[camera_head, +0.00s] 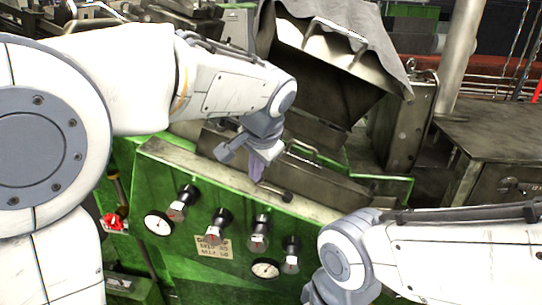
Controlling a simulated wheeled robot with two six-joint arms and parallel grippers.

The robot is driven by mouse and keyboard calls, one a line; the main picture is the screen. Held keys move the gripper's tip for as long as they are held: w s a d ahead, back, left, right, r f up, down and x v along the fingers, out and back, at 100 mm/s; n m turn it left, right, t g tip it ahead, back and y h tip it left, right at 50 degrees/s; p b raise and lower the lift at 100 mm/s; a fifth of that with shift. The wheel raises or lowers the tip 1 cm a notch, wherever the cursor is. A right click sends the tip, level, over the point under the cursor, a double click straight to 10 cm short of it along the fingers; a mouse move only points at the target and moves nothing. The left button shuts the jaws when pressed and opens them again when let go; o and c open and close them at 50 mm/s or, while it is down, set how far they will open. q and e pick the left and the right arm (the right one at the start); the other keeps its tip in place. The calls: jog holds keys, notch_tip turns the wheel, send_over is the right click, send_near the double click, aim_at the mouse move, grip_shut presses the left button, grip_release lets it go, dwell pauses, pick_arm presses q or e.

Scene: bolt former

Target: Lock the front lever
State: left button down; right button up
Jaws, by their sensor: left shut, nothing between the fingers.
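A short dark lever (287,196) with a rounded end lies on the top front ledge of the green machine (150,190). I take it to be the front lever. My left gripper (256,178) points down just above the ledge, at the lever's left end. Its fingers are shut with nothing between them. I cannot tell whether they touch the lever, and they hide part of its left end. My right arm comes in at the lower right, and its gripper is cut off by the bottom edge.
The front panel carries several black-and-silver knobs (214,227), white dials (158,223) and a label plate (213,246). A red knob (114,221) sits at the left. A raised metal hood (330,75) stands behind. A dark metal table (495,140) is at the right.

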pick_arm(q)
notch_tip(320, 180, up, 11)
jog(key=s+b, duration=0.1)
jog(key=s, duration=0.1)
jog(key=shift+a, duration=0.45)
pick_arm(e)
jog(key=shift+s+a+f, duration=0.2)
jog(key=shift+f, duration=0.4)
pick_arm(q)
jog(key=s+d+f+g+h+b, duration=0.1)
jog(key=s+f+b, duration=0.3)
jog(key=s+f, duration=0.9)
jog(key=s+d+f+g+h+b, duration=0.2)
jog(key=s+f, duration=1.1)
jog(key=f, duration=0.7)
jog(key=g+b, duration=0.1)
jog(key=b, duration=0.1)
jog(key=shift+s+d+g+b, duration=0.15)
jog(key=shift+g+b, duration=0.2)
jog(key=shift+g, duration=0.05)
pick_arm(e)
notch_tip(320, 180, down, 8)
jog(key=shift+f, duration=0.15)
